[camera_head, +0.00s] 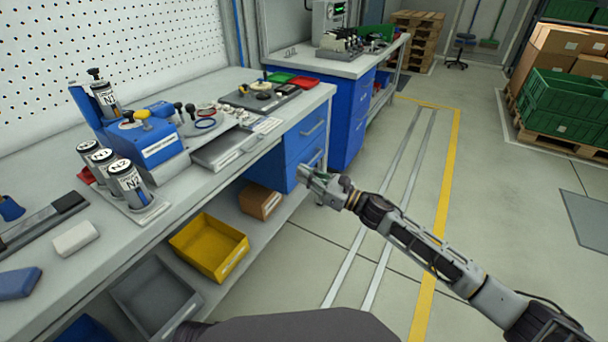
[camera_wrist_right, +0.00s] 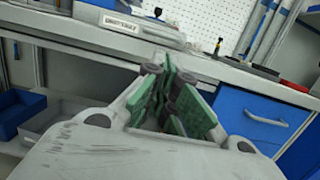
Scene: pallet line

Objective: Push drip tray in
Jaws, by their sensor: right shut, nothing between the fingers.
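The drip tray (camera_head: 226,150) is a flat grey drawer-like piece at the bench edge, right of the blue machine (camera_head: 158,140). It juts out to the front of the machine. My right gripper (camera_head: 308,174) is shut and empty. It is in front of the bench, to the right of the tray and apart from it, near the blue drawers. In the right wrist view its green-padded fingers (camera_wrist_right: 168,85) are together, below the bench edge. A pale labelled unit (camera_wrist_right: 130,22) shows above them; I cannot tell which part of it is the tray. My left gripper is not in view.
Grey canisters (camera_head: 130,185) stand left of the machine on the workbench (camera_head: 200,190). Blue drawers (camera_head: 305,140) are under the bench's far end. A yellow bin (camera_head: 210,250) and a cardboard box (camera_head: 260,200) sit on the lower shelf.

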